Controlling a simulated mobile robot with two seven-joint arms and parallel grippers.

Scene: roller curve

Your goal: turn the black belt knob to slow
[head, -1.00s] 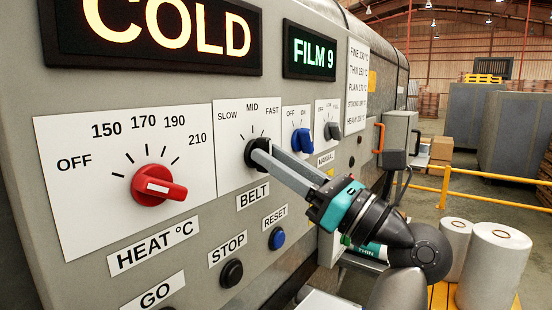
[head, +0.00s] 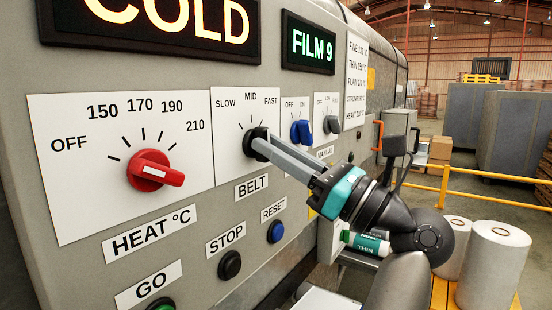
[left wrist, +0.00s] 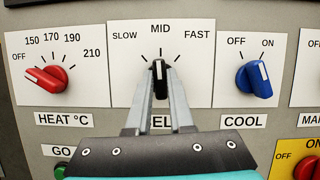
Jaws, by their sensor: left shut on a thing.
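The black belt knob (head: 249,139) sits on a white dial plate marked SLOW, MID and FAST, above the BELT label (head: 251,188). In the left wrist view the black belt knob (left wrist: 159,69) has its white mark pointing straight up at MID. My left gripper (head: 261,147) reaches in from the right of the head view and is shut on the knob, one finger on each side. In the left wrist view the left gripper (left wrist: 159,84) covers part of the BELT label. My right gripper is not in view.
The red heat knob (head: 153,171) is left of the belt knob, and the blue cool knob (head: 301,132) is right. The STOP button (head: 229,265) and RESET button (head: 276,231) lie below. White rolls (head: 494,264) and a yellow rail (head: 490,198) stand at right.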

